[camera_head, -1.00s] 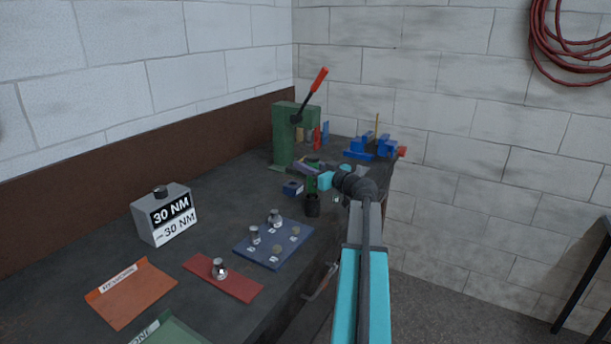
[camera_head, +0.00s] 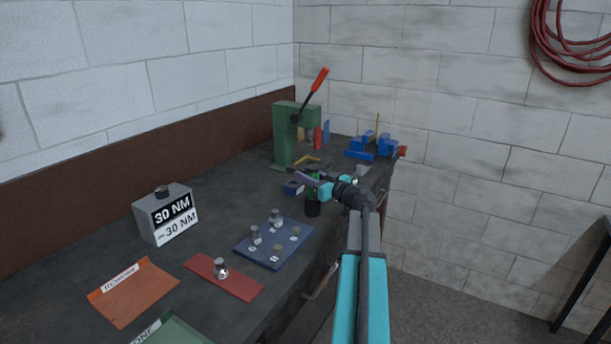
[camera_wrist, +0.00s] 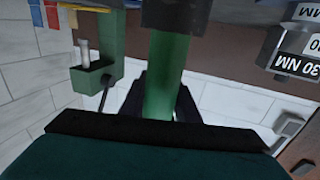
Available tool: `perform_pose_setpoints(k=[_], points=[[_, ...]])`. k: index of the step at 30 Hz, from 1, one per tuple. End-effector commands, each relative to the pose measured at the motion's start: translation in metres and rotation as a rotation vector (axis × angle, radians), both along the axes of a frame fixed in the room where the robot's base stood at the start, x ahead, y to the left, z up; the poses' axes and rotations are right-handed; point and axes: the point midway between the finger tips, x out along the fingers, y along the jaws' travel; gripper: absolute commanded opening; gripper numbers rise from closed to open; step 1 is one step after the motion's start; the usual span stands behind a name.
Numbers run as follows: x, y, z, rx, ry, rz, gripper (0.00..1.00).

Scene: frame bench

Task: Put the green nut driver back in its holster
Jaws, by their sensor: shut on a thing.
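The green nut driver (camera_wrist: 167,70) stands between the two dark fingers of my gripper (camera_wrist: 160,100) in the wrist view, and the gripper is shut on its green handle. In the head view a little of the green handle (camera_head: 312,181) shows at my gripper (camera_head: 314,184), over the bench's front side. A dark cup-like holster (camera_head: 312,209) is directly below the handle in the head view. Whether the driver's lower end is inside it or just above it cannot be told, as the gripper and handle cover that spot.
A small blue block (camera_head: 292,188) is close left of the gripper. A green press (camera_head: 290,135) with a red-tipped lever and a blue vise (camera_head: 372,147) stand behind. A blue tray (camera_head: 264,259) with several sockets, a red strip (camera_head: 238,284) and the 30 NM block (camera_head: 165,215) are nearer.

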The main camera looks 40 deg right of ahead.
Motion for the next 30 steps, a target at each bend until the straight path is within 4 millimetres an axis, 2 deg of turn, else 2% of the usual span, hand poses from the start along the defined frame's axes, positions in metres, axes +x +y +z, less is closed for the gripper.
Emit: perform_pose_setpoints(k=[12,13,16,30], points=[[-0.0004,-0.0006,-0.0017,0.0,-0.002,-0.001,0.0],[-0.0004,-0.0006,-0.0021,0.0,0.0,-0.001,0.32],[-0.0005,-0.0007,-0.0018,0.0,0.0,-0.001,0.47],[-0.0009,-0.0011,0.0006,0.0,0.0,-0.001,0.47]])
